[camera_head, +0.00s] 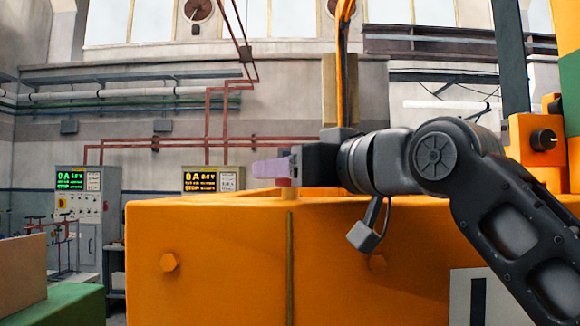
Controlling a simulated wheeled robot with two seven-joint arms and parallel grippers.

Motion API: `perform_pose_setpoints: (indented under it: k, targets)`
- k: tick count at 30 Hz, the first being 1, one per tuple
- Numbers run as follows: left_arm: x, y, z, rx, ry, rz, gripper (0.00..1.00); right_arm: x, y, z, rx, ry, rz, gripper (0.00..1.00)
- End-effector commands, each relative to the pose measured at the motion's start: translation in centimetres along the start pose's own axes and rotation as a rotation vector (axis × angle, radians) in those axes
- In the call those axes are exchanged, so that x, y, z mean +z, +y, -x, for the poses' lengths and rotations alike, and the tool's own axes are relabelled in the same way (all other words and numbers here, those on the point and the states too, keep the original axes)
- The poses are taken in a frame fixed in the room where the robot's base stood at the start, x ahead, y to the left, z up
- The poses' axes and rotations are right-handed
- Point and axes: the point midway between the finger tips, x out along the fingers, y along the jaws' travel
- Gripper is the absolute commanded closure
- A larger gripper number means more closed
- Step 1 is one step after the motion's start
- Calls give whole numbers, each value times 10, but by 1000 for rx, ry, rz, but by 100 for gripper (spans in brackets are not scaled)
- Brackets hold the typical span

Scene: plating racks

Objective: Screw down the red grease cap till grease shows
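My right arm reaches in from the right. Its gripper (272,170) points left, with pale purple fingers just above the top edge of a large orange block (210,250). The fingers are seen side-on and overlap, so their gap does not show. My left gripper is not in view.
An orange housing with a black knob (543,140) stands at the right. Control cabinets with lit displays (72,180) (200,182) stand against the back wall. A green block (70,305) is at lower left. The air left of the gripper is clear.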

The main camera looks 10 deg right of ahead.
Motion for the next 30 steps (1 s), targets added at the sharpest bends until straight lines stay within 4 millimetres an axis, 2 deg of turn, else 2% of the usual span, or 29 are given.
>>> perform_pose_setpoints:
  k: [4,26,30]
  targets:
    - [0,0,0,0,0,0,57,0,0,0,0,0,0,39]
    - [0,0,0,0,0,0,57,0,0,1,0,0,0,99]
    - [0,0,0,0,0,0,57,0,0,1,4,-1,0,100]
